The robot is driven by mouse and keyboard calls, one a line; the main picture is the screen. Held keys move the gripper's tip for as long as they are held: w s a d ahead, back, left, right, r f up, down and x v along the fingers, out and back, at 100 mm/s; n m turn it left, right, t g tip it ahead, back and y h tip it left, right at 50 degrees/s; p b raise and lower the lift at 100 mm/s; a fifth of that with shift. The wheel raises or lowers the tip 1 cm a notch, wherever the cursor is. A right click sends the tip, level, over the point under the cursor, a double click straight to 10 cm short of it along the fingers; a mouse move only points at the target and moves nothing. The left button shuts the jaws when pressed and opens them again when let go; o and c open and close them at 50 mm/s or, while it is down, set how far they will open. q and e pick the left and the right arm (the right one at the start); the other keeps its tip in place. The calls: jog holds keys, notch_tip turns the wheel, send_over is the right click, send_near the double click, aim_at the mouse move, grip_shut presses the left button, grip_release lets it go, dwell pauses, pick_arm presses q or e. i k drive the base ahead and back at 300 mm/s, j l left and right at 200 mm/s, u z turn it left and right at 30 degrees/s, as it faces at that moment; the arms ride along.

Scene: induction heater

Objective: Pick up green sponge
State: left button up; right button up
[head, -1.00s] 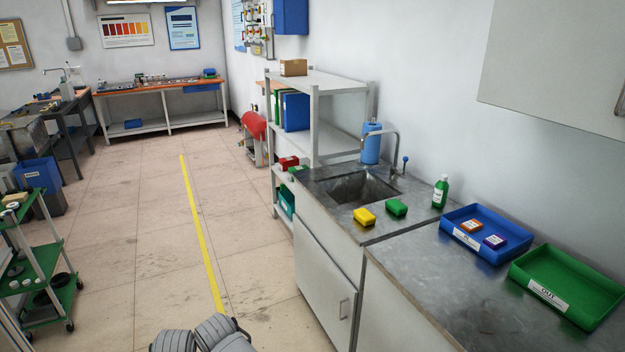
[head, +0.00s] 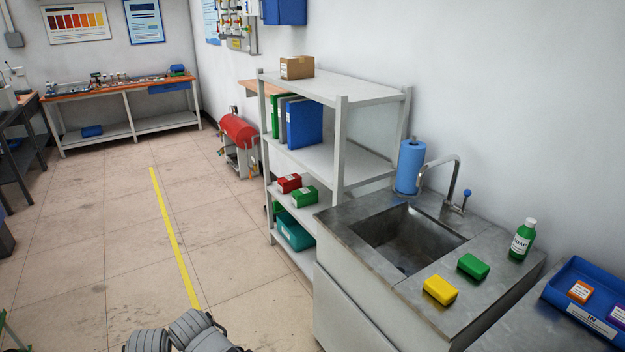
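The green sponge (head: 473,266) lies on the metal sink counter (head: 428,308), to the right of the sink basin (head: 385,240). A yellow sponge (head: 440,289) lies beside it, nearer to me, with a small gap between them. Grey parts of my own body show at the bottom edge of the head view. Neither of my grippers can be made out in the view.
A green soap bottle (head: 523,240) stands behind the sponge to the right. A blue tray (head: 575,311) holds small boxes at the far right. The faucet (head: 455,185) rises behind the basin. A metal shelf (head: 340,150) stands left of the sink. The floor on the left is open.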

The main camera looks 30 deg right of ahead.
aim_at(477, 268)
jog(key=i+z, duration=0.15)
jog(key=i, duration=0.45)
jog(key=i+z, duration=0.2)
jog(key=i, duration=0.4)
jog(key=i+j+z, duration=0.15)
jog(key=i, duration=0.45)
jog(key=i+j+z, duration=0.1)
jog(key=i+z, duration=0.45)
jog(key=z, duration=3.45)
